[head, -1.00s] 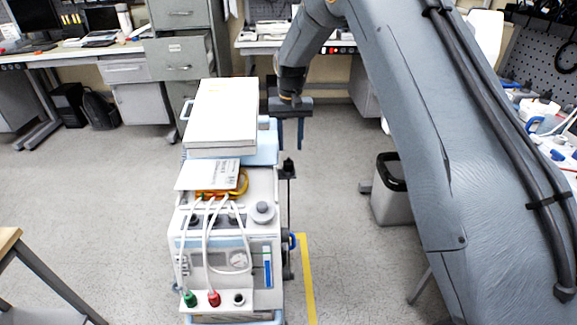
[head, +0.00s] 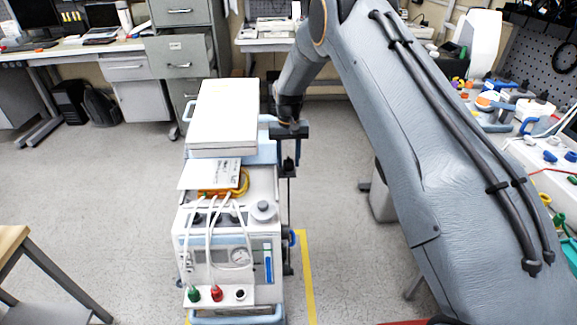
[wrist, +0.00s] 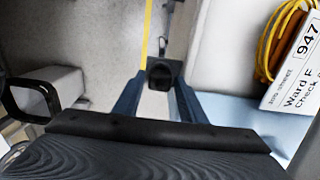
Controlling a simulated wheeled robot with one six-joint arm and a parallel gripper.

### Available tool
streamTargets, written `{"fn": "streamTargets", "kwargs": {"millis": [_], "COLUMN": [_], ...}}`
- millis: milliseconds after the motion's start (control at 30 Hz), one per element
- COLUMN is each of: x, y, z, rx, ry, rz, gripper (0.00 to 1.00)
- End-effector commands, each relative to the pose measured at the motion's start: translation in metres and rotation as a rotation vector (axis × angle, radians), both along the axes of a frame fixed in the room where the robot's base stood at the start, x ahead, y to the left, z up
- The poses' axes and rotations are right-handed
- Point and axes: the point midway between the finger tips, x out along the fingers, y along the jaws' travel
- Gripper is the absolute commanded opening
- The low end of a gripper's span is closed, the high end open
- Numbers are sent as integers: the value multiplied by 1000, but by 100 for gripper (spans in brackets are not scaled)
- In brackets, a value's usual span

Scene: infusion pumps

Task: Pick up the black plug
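The black plug (head: 288,165) stands at the upper end of a thin dark upright piece, along the right side of the pump cart. In the wrist view, the black plug (wrist: 163,72) shows from above, near the tips of my blue-grey fingers. My gripper (head: 289,155) points down just above and around it in the head view. In the wrist view, my gripper (wrist: 157,88) is open, with a finger toward each side of the plug. I cannot tell whether the right finger touches it.
The cart carries a white box (head: 222,115), a paper card (head: 209,174) and a yellow cable coil close on the left. Green (head: 194,294) and red (head: 216,293) plugs sit at its front. A grey bin (wrist: 55,92) stands to the right in the head view.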

Motion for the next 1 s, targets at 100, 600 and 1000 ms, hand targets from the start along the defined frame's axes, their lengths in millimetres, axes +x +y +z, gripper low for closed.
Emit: {"fn": "streamTargets", "kwargs": {"millis": [100, 600, 1000], "x": [0, 1, 1], "y": [0, 0, 0], "z": [0, 9, 80], "rx": [0, 1, 1], "ry": [0, -3, -3], "rz": [0, 0, 0], "gripper": [26, 0, 0]}}
